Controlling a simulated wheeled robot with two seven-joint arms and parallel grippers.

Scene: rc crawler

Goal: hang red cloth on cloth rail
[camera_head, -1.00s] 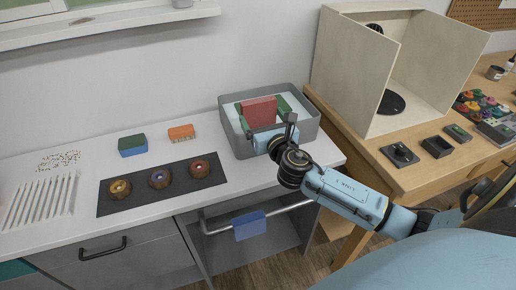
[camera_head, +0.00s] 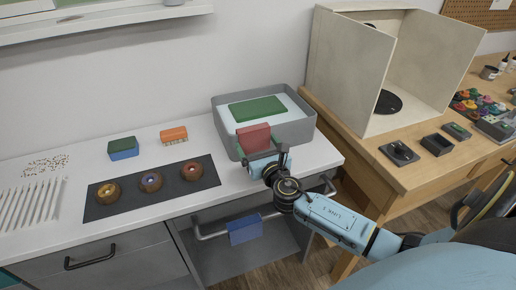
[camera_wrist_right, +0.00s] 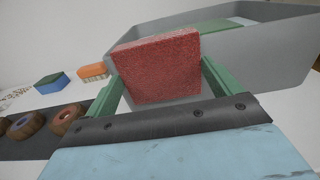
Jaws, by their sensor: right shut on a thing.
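My right gripper (camera_head: 258,153) is shut on the red cloth (camera_head: 254,138), which looks like a thick folded block. It holds the cloth at the front wall of the grey basin. In the right wrist view the red cloth (camera_wrist_right: 158,66) sits between the two green fingers. The cloth rail (camera_head: 212,235) is a grey bar below the counter's front edge, lower and left of the gripper. A blue cloth (camera_head: 244,229) hangs on the rail near its middle. My left gripper is not in view.
The grey basin (camera_head: 306,128) holds a green block (camera_head: 257,108). A dark mat (camera_head: 128,200) with three round wooden pieces lies left on the counter, near a green-blue sponge (camera_head: 123,148) and an orange brush (camera_head: 173,135). A wooden table (camera_head: 395,180) stands at right.

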